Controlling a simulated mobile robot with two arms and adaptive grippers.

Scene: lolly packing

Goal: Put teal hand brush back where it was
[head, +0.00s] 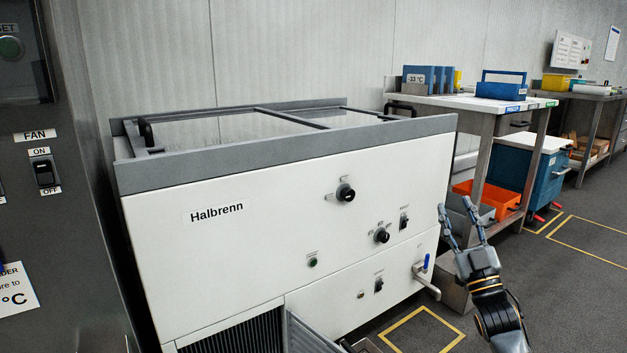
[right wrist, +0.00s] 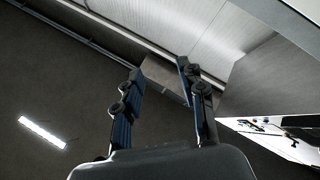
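I cannot make out a teal hand brush in either view. My right gripper (head: 455,205) is raised in front of the right end of the white Halbrenn machine (head: 240,270), with its fingers pointing up. Its two fingers stand apart with nothing between them. The right wrist view also shows the right gripper (right wrist: 161,69) open and empty, with the ceiling and wall behind it. My left gripper is in neither view.
A steel-legged bench (head: 440,101) with blue holders stands behind on the right. A grey panel with a fan switch (head: 44,172) is close on the left. The floor at right is clear.

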